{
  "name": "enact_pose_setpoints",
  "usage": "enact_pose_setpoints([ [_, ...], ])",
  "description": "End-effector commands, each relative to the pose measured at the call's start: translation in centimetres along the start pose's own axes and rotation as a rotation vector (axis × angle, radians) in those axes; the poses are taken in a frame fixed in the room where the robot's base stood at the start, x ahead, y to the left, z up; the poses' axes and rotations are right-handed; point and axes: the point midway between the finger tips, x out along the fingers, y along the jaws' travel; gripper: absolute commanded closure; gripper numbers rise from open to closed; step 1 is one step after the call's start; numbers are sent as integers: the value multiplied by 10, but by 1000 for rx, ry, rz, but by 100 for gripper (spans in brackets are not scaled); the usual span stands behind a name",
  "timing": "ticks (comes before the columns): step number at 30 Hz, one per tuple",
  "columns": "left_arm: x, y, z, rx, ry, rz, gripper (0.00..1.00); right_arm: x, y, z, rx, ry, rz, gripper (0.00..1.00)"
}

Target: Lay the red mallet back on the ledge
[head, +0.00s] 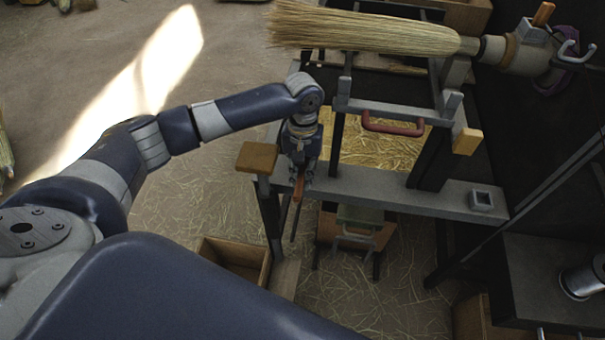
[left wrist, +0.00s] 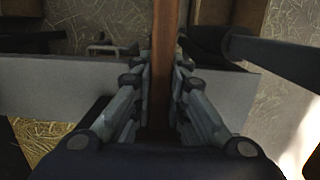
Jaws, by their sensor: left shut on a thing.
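My left gripper (head: 300,176) is at the left part of the grey ledge (head: 400,196), pointing down. It is shut on a reddish-brown bar, which I take to be the red mallet (head: 298,190); only a short piece shows below the fingers. In the left wrist view the mallet (left wrist: 165,45) runs straight up between the two fingers (left wrist: 162,90), with the grey ledge (left wrist: 60,85) crossing behind it. The mallet's head is not clearly seen, and I cannot tell whether the mallet touches the ledge. My right gripper is not in view.
A tan block (head: 256,157) sits at the ledge's left end and a small square socket (head: 481,199) at its right. A straw broom (head: 370,28) lies across the frame above, near a red handle (head: 392,127). A wooden box (head: 232,258) stands below.

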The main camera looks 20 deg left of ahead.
Motion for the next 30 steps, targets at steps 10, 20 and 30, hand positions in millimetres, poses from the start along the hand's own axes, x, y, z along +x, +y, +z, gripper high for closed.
enact_pose_setpoints([
  [10, 15, 1, -2, 1, 1, 2, 100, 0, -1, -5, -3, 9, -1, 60],
  [20, 15, 0, -2, 1, 1, 2, 63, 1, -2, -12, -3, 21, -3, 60],
  [30, 11, 0, -2, 1, 0, 1, 63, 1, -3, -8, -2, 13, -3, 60],
])
